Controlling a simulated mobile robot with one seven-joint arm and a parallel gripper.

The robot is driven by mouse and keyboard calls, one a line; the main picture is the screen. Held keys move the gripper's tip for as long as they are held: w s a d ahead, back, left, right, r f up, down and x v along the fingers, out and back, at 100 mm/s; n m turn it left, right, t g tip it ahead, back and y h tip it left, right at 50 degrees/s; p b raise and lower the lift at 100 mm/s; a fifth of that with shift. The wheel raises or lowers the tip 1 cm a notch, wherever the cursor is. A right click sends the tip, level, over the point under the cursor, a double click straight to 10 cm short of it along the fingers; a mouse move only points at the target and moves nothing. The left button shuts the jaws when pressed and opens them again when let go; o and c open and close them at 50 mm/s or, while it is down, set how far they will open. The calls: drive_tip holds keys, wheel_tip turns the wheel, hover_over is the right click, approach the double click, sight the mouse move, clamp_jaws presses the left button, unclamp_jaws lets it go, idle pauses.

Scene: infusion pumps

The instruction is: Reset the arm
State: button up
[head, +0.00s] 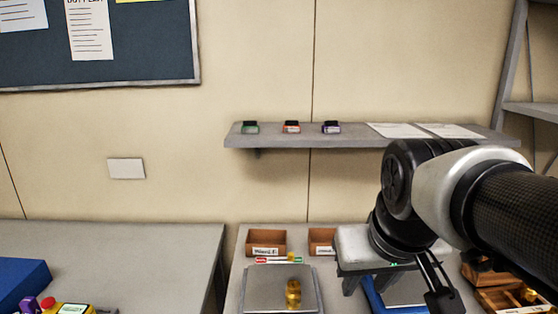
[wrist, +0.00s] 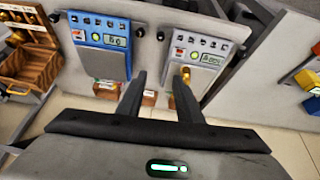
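My gripper (wrist: 160,88) is open, with a clear gap and nothing between its two dark fingers in the wrist view. In the head view my arm reaches in from the right, and the gripper hangs over the bench above a blue device (head: 374,298), partly covering it. The blue device also shows at the top left of the wrist view (wrist: 100,40), with a small display and buttons. A grey device (wrist: 205,45) is to its right. A brass piece (wrist: 186,72) shows beside the right fingertip; I cannot tell how far apart they are.
A brass weight (head: 293,293) stands on a grey plate (head: 260,288). Small wooden bins (head: 265,241) line the bench back. A wall shelf (head: 360,140) holds three small coloured items and papers. A wooden tray (head: 492,297) is at right. The left bench (head: 130,255) is mostly clear.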

drive_tip(key=s+f, duration=0.3)
drive_tip(key=s, duration=0.3)
wheel_tip(320, 180, up, 12)
drive_tip(key=p, duration=1.1)
drive_tip(key=shift+w+d+p, duration=0.15)
drive_tip(key=shift+w+p, duration=0.25)
drive_tip(key=shift+r, duration=0.1)
